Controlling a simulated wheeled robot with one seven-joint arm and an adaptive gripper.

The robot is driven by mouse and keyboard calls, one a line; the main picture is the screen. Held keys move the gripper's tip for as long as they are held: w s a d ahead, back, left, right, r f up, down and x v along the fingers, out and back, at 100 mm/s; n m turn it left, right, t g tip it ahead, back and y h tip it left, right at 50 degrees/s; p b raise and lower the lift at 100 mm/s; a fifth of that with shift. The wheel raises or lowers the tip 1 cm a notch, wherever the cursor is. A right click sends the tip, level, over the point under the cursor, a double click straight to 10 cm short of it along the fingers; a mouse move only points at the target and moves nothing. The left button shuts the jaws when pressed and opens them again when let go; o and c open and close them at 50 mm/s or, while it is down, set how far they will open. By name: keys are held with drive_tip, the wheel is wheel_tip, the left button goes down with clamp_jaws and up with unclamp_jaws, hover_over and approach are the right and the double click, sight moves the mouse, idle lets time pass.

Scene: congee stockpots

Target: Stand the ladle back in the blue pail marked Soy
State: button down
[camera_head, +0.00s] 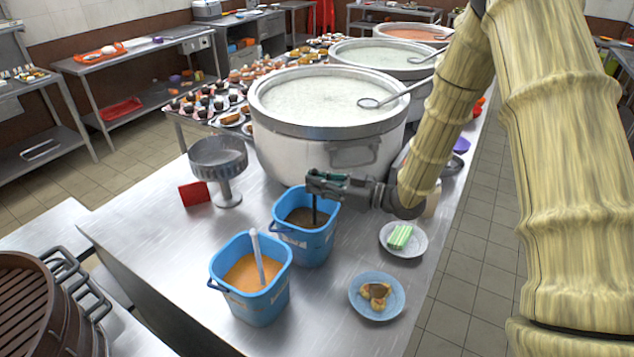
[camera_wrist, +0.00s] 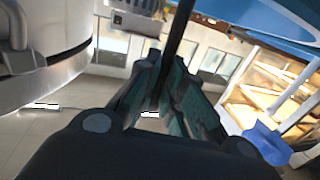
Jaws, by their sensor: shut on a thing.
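My gripper (camera_head: 316,184) is shut on the upper part of a dark, upright ladle handle (camera_head: 315,212), above the rear blue pail (camera_head: 305,245), which holds dark brown liquid. The handle runs down inside the rim; its lower end is hidden, so I cannot tell whether it rests on the bottom. In the wrist view the dark handle (camera_wrist: 180,28) stands between my fingers (camera_wrist: 165,95). A second blue pail (camera_head: 258,303) in front holds orange liquid and a pale-handled utensil (camera_head: 257,255). I can read no marking on either pail.
A large stockpot (camera_head: 328,150) stands behind the pails. A metal pedestal bowl (camera_head: 218,160) and red block (camera_head: 194,194) are left. A plate with a green-striped item (camera_head: 418,246) and a blue plate with food (camera_head: 362,303) are right. The table's left front is clear.

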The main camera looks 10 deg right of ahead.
drive_tip(key=c, duration=1.5)
unclamp_jaws()
drive_tip(key=shift+o, duration=0.2)
drive_tip(key=v, duration=1.2)
